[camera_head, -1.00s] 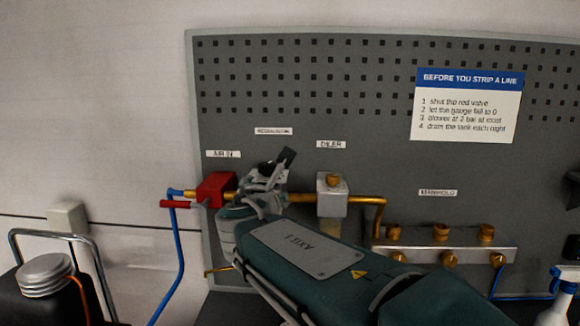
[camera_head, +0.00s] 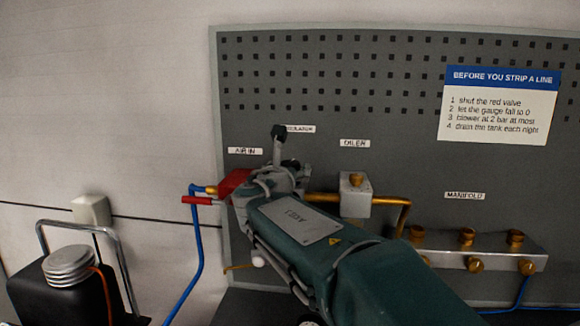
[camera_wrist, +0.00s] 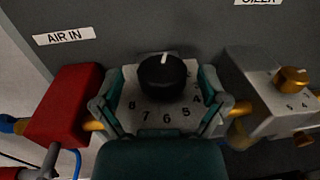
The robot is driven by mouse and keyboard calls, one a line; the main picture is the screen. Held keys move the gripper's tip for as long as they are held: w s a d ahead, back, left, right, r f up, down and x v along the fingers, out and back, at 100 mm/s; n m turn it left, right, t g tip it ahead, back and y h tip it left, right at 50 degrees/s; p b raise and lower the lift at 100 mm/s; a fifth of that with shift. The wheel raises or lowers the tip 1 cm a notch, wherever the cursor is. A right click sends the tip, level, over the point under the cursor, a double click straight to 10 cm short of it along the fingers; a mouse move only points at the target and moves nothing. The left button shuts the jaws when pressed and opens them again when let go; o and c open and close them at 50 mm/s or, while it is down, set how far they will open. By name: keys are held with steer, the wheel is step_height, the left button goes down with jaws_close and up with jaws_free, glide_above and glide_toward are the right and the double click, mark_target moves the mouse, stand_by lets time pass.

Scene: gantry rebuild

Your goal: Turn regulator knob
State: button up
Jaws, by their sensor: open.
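The regulator knob (camera_wrist: 163,77) is round and black in the wrist view. Its white pointer line points to the top of the picture. It sits on a pale regulator body (camera_wrist: 150,112) marked with numbers, 8 to 5 readable below the knob. My gripper (camera_wrist: 162,85) is open, with one green-grey finger left of the knob and one right of it. Gaps show between the fingers and the knob. In the head view my gripper (camera_head: 283,165) is at the panel below the partly covered regulator label (camera_head: 301,129), and my arm hides most of the regulator.
The red air-in valve (camera_wrist: 65,103) is close to the left finger. The oiler (camera_wrist: 275,95) with its brass knob is to the right. The manifold (camera_head: 450,246) is farther right. A black tank (camera_head: 60,298) stands at lower left.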

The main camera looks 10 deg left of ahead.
steer(key=shift+w, duration=0.5)
steer(key=c, duration=1.2)
steer(key=shift+o, duration=0.2)
steer(key=shift+d+y, duration=0.1)
steer(key=shift+y, duration=0.3)
steer(key=shift+r+n+y, duration=0.1)
steer(key=shift+n+y, duration=0.3)
steer(key=shift+n, duration=0.1)
steer(key=shift+n+g+y, duration=0.3)
steer(key=shift+n+y, duration=0.8)
steer(key=shift+y, duration=0.6)
steer(key=o, duration=1.2)
steer(key=shift+a, duration=0.2)
steer(key=shift+c, duration=0.2)
